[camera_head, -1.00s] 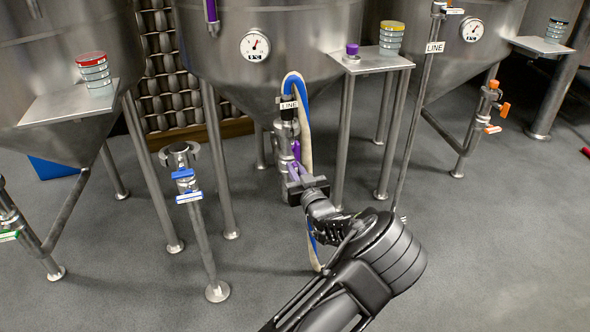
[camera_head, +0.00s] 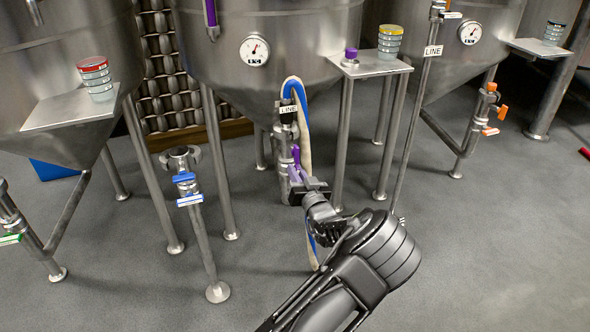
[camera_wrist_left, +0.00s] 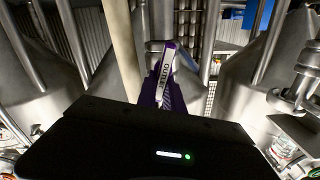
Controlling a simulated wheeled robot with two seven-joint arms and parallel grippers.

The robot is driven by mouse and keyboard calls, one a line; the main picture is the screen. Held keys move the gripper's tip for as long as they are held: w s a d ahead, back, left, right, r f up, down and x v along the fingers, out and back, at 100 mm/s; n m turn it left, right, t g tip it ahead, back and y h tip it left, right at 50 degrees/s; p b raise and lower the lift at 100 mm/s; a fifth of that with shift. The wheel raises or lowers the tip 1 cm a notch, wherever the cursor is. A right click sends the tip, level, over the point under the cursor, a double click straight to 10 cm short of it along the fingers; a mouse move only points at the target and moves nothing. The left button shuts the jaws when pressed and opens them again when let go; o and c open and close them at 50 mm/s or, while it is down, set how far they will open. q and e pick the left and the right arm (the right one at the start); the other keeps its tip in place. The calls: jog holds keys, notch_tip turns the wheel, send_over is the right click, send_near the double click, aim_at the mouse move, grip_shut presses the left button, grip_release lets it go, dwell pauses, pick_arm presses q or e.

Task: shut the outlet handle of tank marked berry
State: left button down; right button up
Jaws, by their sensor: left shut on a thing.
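The middle steel tank (camera_head: 290,70) has purple-coloured fittings, but I cannot read the word berry on it. Its outlet pipe comes down below the cone. My left gripper (camera_head: 297,176) is at this pipe, shut on the purple outlet handle. In the left wrist view the handle (camera_wrist_left: 168,62) has a white label with dark lettering, seen between the purple-looking fingers (camera_wrist_left: 165,92) of the left gripper. The gripper hides part of the handle, and I cannot tell its exact angle. My right gripper is not in view.
A blue and cream hose (camera_head: 304,120) hangs close beside the outlet, near a LINE tag (camera_head: 288,108). A standpipe with blue handles (camera_head: 188,190) stands to the left. A shelf (camera_head: 368,66) with a purple-capped jar and stacked tins is to the right. Open grey floor lies in front.

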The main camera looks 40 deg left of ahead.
pick_arm(q)
jog(key=m+p, duration=0.1)
jog(key=m, duration=0.1)
jog(key=shift+w+d+m, duration=0.1)
jog(key=shift+w+m, duration=0.05)
jog(key=shift+m, duration=0.15)
jog(key=shift+w+d+f+m+p, duration=0.1)
jog(key=shift+m+p, duration=0.15)
jog(key=shift+m, duration=0.55)
jog(key=shift+w+d+f+m+p, duration=0.1)
jog(key=shift+m+p, duration=0.1)
jog(key=shift+m, duration=0.6)
jog(key=c, duration=1.5)
grip_release()
jog(key=p+v, duration=0.1)
jog(key=v, duration=0.6)
jog(key=shift+s+d+p, duration=0.25)
jog(key=shift+d+p, duration=0.05)
